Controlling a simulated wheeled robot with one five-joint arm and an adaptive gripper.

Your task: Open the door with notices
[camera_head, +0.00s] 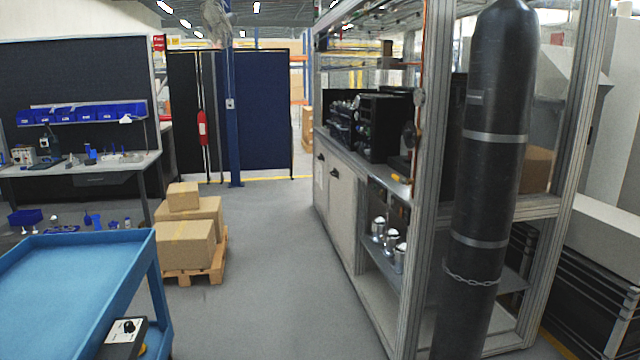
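A pale cabinet with two closed doors stands under a worktop, on the left side of the metal-framed workstation at centre right. The farther door (321,187) has a dark handle (320,157) and what looks like a pale sheet on its face, too small to read. The nearer door (342,212) has a dark handle (334,172) near its top left; I cannot make out notices on it. I see both doors at a steep slant. My gripper is not in view.
A grey aisle floor (268,275) runs clear in front of the doors. Boxes on a pallet (190,240) and a blue cart (75,262) stand left. A chained black cylinder (495,150) and open shelves with silvery parts (390,240) stand right.

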